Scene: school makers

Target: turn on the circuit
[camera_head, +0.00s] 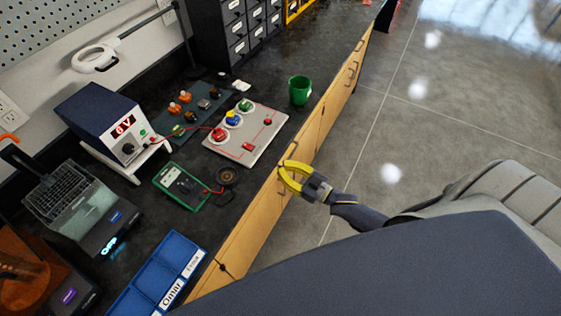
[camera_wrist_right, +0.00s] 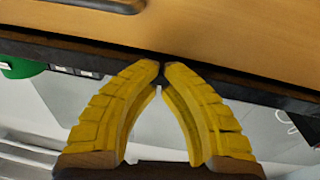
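The circuit board (camera_head: 262,141) is a light grey panel lying flat on the dark bench. Red, blue-and-yellow and green round parts (camera_head: 232,118) sit along its back left side, with a red block (camera_head: 248,147) and a red knob (camera_head: 268,121) nearer the front. A power supply (camera_head: 104,118) to its left shows what looks like 0 V, and a red wire runs from it toward the board. My right gripper (camera_head: 284,172) is in front of the bench edge, apart from the board. In the right wrist view its yellow fingertips (camera_wrist_right: 161,67) meet, with nothing between them. My left gripper is out of view.
A green multimeter (camera_head: 181,186) lies left of my right gripper. A green cup (camera_head: 300,90) stands right of the board. A blue tray (camera_head: 150,280) is at the lower left. Wooden cabinet fronts (camera_head: 240,240) with handles run below the bench edge. The floor to the right is open.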

